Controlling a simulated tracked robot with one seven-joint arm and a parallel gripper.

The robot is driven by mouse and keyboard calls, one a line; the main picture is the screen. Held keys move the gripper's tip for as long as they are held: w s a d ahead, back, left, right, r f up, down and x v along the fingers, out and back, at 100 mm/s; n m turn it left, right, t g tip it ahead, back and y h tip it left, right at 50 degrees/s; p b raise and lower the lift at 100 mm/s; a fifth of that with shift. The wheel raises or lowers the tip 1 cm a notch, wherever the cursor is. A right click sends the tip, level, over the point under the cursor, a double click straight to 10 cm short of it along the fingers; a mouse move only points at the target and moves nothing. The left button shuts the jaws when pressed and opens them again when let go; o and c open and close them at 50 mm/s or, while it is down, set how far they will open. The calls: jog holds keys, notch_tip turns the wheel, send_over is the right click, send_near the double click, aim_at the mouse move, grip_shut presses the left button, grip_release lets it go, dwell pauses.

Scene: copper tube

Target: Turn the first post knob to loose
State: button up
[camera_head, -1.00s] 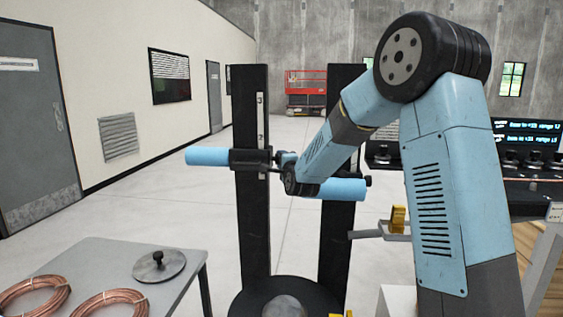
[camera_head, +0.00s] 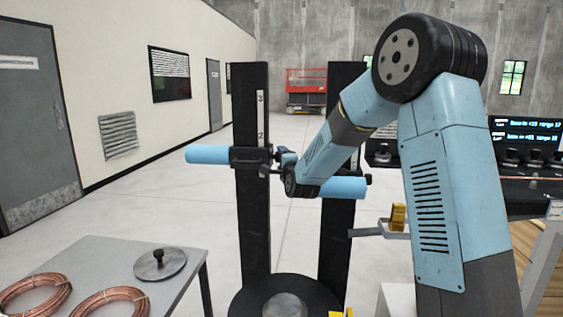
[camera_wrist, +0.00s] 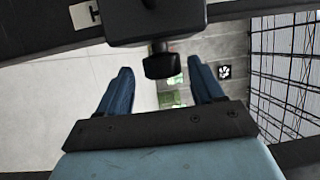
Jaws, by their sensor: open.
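Two black upright posts stand ahead of me. The left post (camera_head: 253,220) carries a black clamp block (camera_head: 250,157) on a white scale, with a light blue bar (camera_head: 207,154) sticking out to the left. In the wrist view a black knob (camera_wrist: 161,65) hangs below the black clamp block (camera_wrist: 155,22). My gripper (camera_wrist: 160,82) is open, with its blue fingers on either side of the knob and a gap on each side. In the head view my gripper (camera_head: 284,159) is small and partly hidden by my wrist, just right of the left post's clamp.
A grey table (camera_head: 187,277) at the lower left bears copper coils (camera_head: 110,303) and a round metal disc (camera_head: 160,264). The right post (camera_head: 335,235) stands close beside my forearm. A round black base (camera_head: 252,300) lies below the posts. A console (camera_head: 530,180) stands at the right.

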jog(key=v, duration=1.3)
jog(key=shift+s, duration=0.4)
